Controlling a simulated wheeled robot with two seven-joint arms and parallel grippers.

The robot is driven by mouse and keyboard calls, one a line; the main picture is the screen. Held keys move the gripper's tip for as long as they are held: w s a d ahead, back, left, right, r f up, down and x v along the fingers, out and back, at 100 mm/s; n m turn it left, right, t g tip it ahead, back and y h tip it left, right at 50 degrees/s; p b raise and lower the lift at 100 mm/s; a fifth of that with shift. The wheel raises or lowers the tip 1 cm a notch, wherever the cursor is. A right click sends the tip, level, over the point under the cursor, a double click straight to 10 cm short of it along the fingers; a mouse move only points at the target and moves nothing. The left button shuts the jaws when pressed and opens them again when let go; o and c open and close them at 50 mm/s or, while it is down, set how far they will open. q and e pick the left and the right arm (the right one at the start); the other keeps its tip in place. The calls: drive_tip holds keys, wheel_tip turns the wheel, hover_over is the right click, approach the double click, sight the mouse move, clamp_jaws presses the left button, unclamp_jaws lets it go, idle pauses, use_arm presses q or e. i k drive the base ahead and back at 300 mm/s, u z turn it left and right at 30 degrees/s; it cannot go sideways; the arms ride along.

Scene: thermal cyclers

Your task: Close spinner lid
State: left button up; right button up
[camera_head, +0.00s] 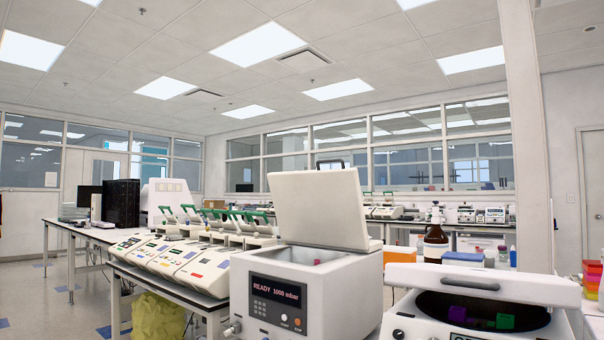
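At the lower right stands a white round-bowled machine that looks like the spinner (400,310), cut off by the frame's bottom edge. Its white lid (548,291), with a grey handle (470,284), is raised behind the dark bowl (450,322). A purple block (479,315) and a green block (505,321) show inside the bowl. Its front display is only partly visible. Left of it, a boxy white machine (345,300) reads "READY 1000 mbar" and its flat lid (320,210) stands open. Neither of my grippers is in view.
A row of thermal cyclers (165,257) with green-handled lids stands on the bench at left. A brown bottle (435,245) and a blue box (463,258) are behind the spinner. Stacked colored racks (592,275) are at the right edge. A yellow bag (158,320) is below the bench.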

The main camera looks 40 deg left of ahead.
sight(320, 206)
drive_tip(key=u, duration=0.35)
drive_tip(key=k, duration=0.9)
drive_tip(key=u, duration=2.05)
drive_tip(key=i, duration=2.35)
drive_tip(key=z, duration=1.45)
drive_tip(key=i, duration=1.15)
drive_tip(key=z, duration=1.15)
